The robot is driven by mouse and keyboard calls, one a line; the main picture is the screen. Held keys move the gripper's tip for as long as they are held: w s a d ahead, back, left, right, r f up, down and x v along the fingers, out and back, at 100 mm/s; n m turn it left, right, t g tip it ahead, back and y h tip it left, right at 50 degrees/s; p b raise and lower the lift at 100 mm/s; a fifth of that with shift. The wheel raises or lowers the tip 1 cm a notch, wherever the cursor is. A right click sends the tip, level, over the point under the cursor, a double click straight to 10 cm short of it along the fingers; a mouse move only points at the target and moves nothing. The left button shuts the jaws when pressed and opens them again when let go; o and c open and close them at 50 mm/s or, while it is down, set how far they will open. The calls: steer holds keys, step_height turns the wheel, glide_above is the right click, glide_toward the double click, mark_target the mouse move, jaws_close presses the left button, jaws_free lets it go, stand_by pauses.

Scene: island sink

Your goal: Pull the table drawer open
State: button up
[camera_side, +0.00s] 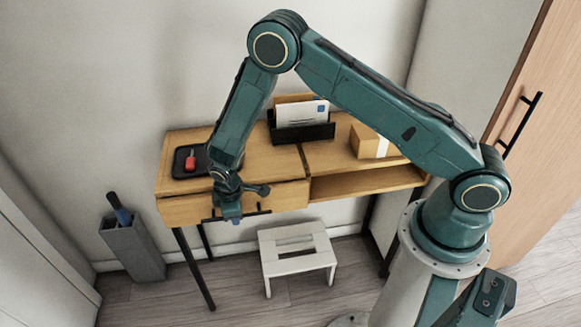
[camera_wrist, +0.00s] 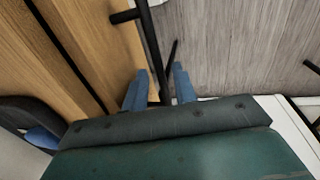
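The wooden table (camera_side: 240,155) stands against the wall. Its drawer (camera_side: 285,197) is at the left, with a plain wooden front that looks shut; it also shows in the wrist view (camera_wrist: 105,35). A black bar handle (camera_side: 262,212) is on the drawer front. My gripper (camera_side: 235,219) is at the handle, partly covering it in the side view. In the wrist view, my gripper's blue fingers (camera_wrist: 159,88) are apart, and the black handle (camera_wrist: 149,40) runs down between them. A gap shows beside the bar, so the fingers do not look closed on it.
On the table are a black tray (camera_side: 178,171) with a red item (camera_side: 190,161), a black letter holder (camera_side: 302,132) and a small box (camera_side: 371,142). A white stool (camera_side: 298,254) stands below, and a grey bin (camera_side: 133,250) at the left.

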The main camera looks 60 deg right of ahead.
jaws_close()
steer(key=s+a, duration=1.3)
steer(key=shift+a, duration=0.15)
steer(key=shift+o, duration=1.1)
jaws_free()
steer(key=shift+r, duration=0.2)
step_height(320, 180, up, 13)
steer(key=s+a, duration=0.1)
steer(key=s, duration=0.1)
steer(key=shift+a, duration=0.4)
